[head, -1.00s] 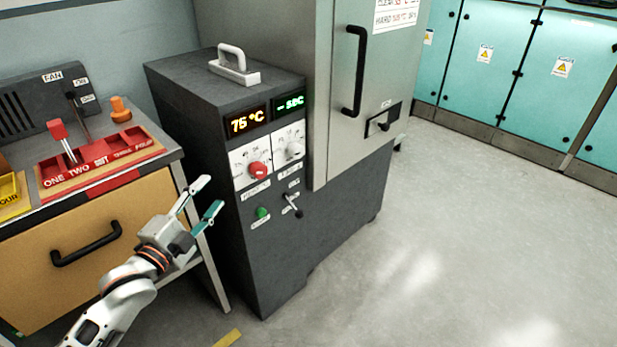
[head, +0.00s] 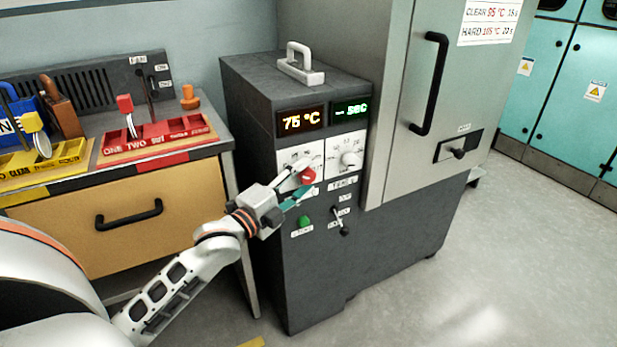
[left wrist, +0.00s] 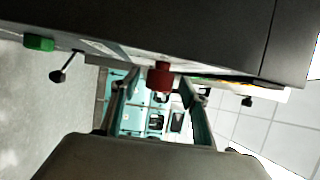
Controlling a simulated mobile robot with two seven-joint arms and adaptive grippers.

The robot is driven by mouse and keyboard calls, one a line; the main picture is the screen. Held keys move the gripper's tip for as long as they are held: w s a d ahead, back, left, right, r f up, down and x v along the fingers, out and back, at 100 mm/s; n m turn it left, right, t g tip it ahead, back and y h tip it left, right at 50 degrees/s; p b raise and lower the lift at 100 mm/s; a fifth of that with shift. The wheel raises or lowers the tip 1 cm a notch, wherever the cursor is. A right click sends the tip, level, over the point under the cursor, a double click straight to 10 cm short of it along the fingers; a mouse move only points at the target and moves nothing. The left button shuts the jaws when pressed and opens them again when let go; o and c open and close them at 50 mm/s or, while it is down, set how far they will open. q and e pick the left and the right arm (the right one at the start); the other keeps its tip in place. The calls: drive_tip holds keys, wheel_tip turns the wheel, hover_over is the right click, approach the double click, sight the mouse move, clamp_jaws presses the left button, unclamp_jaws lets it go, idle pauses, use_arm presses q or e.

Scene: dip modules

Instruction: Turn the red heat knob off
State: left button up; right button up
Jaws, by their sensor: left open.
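The red heat knob (head: 307,176) sits on the white dial panel on the front of the dark grey control box (head: 262,100). It also shows in the left wrist view (left wrist: 160,77), between the two fingers and near the tips. My left gripper (head: 300,181) is open at the knob, with one finger on its upper left and the other below it. I cannot tell whether the fingers touch the knob. The display above the knob (head: 302,120) reads 75 °C. My right gripper is not in view.
A white knob (head: 351,158) is right of the red one. A green button (head: 304,222) and a black lever (head: 341,220) are below. A grey cabinet door with a black handle (head: 430,84) stands to the right. A bench with red (head: 160,141) and yellow trays is left.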

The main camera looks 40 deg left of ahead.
use_arm(q)
drive_tip(key=shift+w, duration=0.75)
drive_tip(key=c, duration=1.1)
